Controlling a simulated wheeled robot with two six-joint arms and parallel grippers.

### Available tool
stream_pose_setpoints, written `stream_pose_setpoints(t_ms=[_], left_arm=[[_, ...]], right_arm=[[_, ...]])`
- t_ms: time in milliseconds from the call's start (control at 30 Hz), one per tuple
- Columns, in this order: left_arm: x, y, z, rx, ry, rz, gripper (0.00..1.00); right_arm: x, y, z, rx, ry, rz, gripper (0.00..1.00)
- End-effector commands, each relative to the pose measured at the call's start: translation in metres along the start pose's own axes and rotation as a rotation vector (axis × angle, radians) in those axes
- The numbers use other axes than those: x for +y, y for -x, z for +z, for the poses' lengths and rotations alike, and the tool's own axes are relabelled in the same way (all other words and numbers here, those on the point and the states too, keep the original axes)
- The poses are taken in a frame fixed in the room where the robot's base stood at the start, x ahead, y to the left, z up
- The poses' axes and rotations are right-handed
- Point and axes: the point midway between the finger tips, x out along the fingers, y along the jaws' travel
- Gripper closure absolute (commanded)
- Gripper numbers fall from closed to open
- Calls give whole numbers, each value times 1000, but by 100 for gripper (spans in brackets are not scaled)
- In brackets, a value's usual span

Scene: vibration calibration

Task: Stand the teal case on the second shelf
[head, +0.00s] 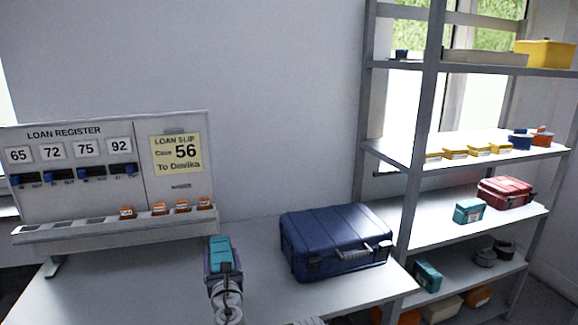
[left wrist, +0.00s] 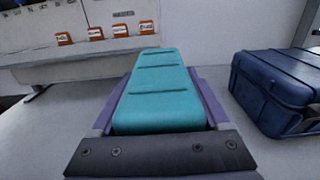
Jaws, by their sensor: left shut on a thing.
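A small teal case (head: 221,252) is held between the jaws of my left gripper (head: 220,262), in front of the register board and above or at the white table; the gap cannot be told. In the left wrist view the same teal case (left wrist: 158,90) lies lengthwise between the purple fingers, its ridged face up. The grey shelf rack (head: 411,190) stands at the right. One of its middle shelves (head: 425,222) carries another teal case (head: 469,210) and a red case (head: 505,192). A further teal case (head: 427,276) sits on the shelf below. My right gripper is not seen.
A large navy case (head: 335,240) stands on the table (head: 130,285) between my left gripper and the rack. The loan register board (head: 75,170) with orange tags stands behind. A higher shelf (head: 400,152) holds small yellow boxes. The middle shelf's left part is bare.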

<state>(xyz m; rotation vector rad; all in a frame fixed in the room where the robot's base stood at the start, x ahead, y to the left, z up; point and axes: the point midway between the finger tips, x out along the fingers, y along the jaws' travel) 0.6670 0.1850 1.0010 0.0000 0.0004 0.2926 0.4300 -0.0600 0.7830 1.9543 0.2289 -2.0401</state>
Motion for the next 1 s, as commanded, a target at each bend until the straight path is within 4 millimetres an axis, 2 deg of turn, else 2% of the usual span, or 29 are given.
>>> stream_pose_setpoints(t_ms=[33,200,333,467,1000], left_arm=[[0,0,28,0,-1,0,100],[0,0,69,0,-1,0,100],[0,0,92,0,-1,0,100],[0,0,100,0,-1,0,100],[0,0,98,0,-1,0,100]], right_arm=[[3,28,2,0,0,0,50],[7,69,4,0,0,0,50],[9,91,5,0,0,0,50],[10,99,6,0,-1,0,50],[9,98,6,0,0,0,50]])
